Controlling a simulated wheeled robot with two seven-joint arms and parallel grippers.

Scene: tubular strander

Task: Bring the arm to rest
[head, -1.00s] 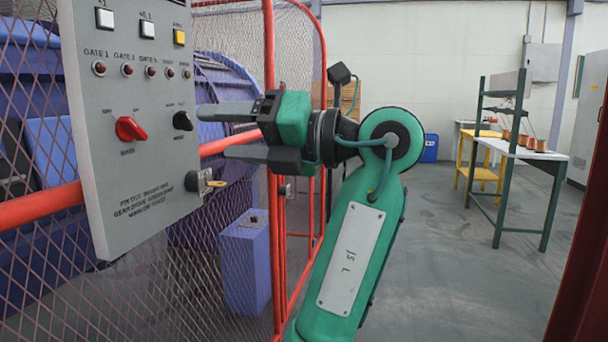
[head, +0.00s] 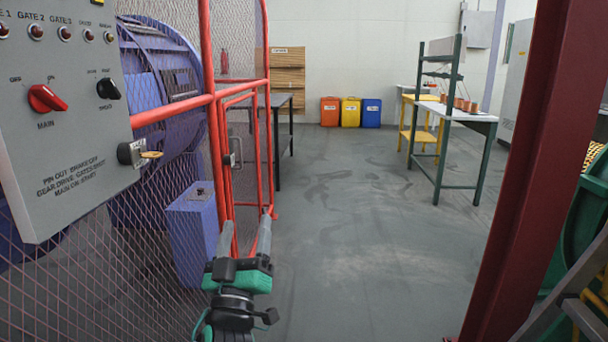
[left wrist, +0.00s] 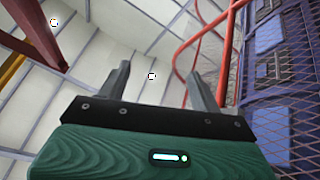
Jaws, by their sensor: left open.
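My left gripper (head: 244,237) is low in the head view, its two grey fingers spread and pointing up and away, with nothing between them. My right gripper is not in view.
The red gate frame (head: 211,140) and mesh stand close on the left. A dark red post (head: 510,180) stands on the right. Open grey floor (head: 350,230) lies between them. Beyond are a workbench (head: 470,116) with copper spools and orange, yellow and blue bins (head: 350,112).

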